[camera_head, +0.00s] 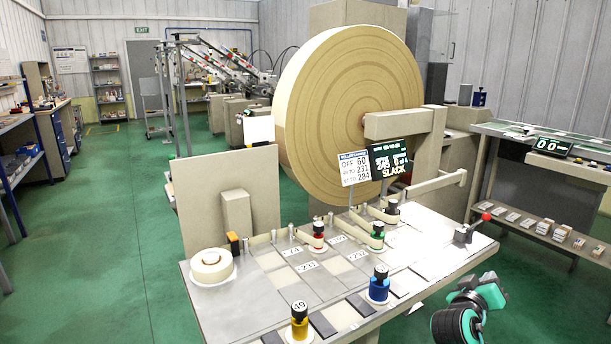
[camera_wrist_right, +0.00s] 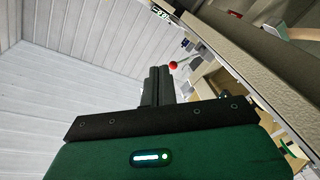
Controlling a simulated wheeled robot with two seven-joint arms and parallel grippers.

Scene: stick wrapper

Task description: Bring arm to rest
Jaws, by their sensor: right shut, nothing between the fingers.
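My right arm (camera_head: 470,308), dark with teal bands, shows at the lower right of the head view, beside the right front edge of the work table. In the right wrist view my right gripper (camera_wrist_right: 158,74) has its two dark fingers together with nothing between them. They point toward the pale wall, apart from the table. My left arm and left gripper do not show in either view.
The table (camera_head: 222,302) carries several coloured weights, including a blue one (camera_head: 379,285) and a yellow one (camera_head: 299,321). A red-knobbed lever (camera_head: 465,232) stands at its right corner. A large tan roll (camera_head: 340,110) rises behind. Green floor (camera_head: 90,250) is clear at left.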

